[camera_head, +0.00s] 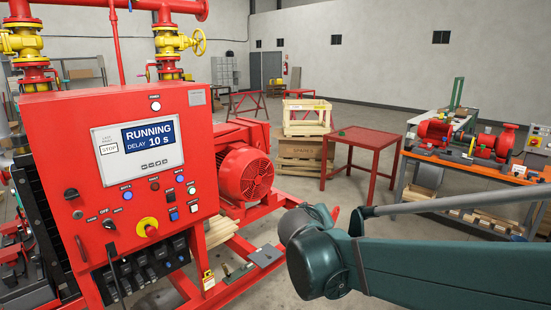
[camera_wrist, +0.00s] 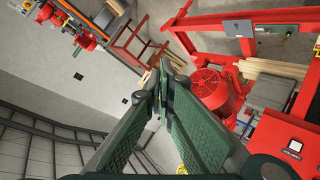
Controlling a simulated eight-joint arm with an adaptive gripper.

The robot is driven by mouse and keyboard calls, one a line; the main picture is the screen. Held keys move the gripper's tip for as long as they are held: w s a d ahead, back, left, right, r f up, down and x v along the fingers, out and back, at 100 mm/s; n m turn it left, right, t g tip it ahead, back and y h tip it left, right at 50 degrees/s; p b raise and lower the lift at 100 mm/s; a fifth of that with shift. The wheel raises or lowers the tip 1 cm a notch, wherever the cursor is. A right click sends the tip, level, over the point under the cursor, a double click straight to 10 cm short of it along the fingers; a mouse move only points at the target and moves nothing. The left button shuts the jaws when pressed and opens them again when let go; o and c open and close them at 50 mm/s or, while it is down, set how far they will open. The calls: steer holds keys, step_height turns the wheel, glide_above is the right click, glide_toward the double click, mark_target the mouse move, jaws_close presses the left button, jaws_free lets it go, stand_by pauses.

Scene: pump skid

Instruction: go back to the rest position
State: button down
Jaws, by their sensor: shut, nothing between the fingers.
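My gripper (camera_wrist: 160,78) shows in the wrist view with its two dark green fingers meeting at the tips. Nothing is between them, and it touches nothing that I can see. The view is strongly tilted, with the floor and the skid behind the fingers. In the head view my dark green arm (camera_head: 400,262) reaches in from the right edge, to the right of the red control panel (camera_head: 135,190). I cannot make out the fingers there. The panel's screen (camera_head: 150,137) reads "RUNNING DELAY 10 s".
The red motor (camera_head: 245,174) sits on the skid behind the panel; it also shows in the wrist view (camera_wrist: 210,88). A red table (camera_head: 350,140), wooden crates (camera_head: 300,161) and a workbench (camera_head: 450,168) with red pumps stand farther back. Open floor lies between them.

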steer(key=s+d+f+m+g+y, duration=0.15)
steer(key=s+d, duration=0.25)
steer(key=s, duration=0.4)
steer(key=s+d+f+m+g, duration=0.1)
steer(key=s+d+f, duration=0.1)
steer(key=s+d, duration=0.4)
steer(key=s+a+f+g+y, duration=0.1)
steer(key=s+f, duration=0.4)
steer(key=s, duration=1.1)
steer(key=shift+s+f+m+g+y, duration=0.2)
steer(key=shift+s+m+g+y, duration=0.3)
steer(key=shift+y, duration=0.25)
steer(key=shift+w, duration=0.1)
